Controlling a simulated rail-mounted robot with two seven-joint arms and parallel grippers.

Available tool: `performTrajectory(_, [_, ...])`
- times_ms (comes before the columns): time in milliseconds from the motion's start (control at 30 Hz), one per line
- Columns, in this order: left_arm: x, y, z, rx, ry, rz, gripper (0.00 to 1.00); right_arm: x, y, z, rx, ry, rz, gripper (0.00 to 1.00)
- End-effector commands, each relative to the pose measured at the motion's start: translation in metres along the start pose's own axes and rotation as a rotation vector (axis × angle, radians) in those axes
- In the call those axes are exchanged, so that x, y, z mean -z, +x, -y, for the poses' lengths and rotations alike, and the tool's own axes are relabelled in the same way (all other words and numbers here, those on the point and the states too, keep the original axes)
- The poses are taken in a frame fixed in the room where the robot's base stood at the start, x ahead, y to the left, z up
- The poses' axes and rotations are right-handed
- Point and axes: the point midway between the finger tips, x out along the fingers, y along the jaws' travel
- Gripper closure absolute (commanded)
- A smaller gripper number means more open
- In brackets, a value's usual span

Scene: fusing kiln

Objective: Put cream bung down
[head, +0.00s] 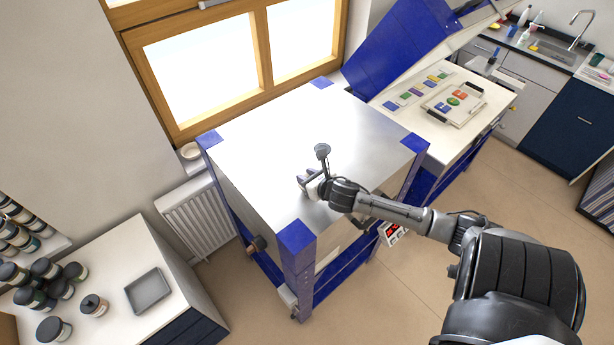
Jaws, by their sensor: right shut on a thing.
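My right gripper (307,185) is over the flat metal top of the blue-cornered kiln (265,125), near the middle of its front half. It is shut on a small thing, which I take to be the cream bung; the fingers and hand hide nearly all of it. I cannot tell whether the bung touches the metal top. My left gripper is not in view.
A brown plug (257,243) sticks out of the kiln's left side. A pale round dish (190,151) stands on the window sill. A raised-lid kiln (465,115) holds coloured glass pieces at right. The rest of the metal top is clear.

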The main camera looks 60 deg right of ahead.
Motion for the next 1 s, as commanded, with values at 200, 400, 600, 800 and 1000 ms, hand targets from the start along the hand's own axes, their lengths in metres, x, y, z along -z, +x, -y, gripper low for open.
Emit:
performTrajectory(200, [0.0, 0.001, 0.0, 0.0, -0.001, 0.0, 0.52, 0.001, 0.0, 0.0, 0.0, 0.0, 0.001, 0.92])
performTrajectory(400, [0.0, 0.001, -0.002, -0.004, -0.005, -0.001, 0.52, 0.002, 0.001, 0.0, 0.0, 0.001, 0.0, 0.57])
performTrajectory(600, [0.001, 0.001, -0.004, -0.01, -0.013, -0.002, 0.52, 0.002, 0.001, 0.0, 0.0, 0.001, 0.0, 0.43])
performTrajectory(800, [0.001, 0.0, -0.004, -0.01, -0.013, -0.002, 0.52, 0.001, 0.0, 0.0, 0.0, 0.001, 0.001, 0.43])
performTrajectory(1000, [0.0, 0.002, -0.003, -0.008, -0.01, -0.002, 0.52, 0.001, -0.014, 0.001, -0.001, -0.001, -0.001, 0.43])
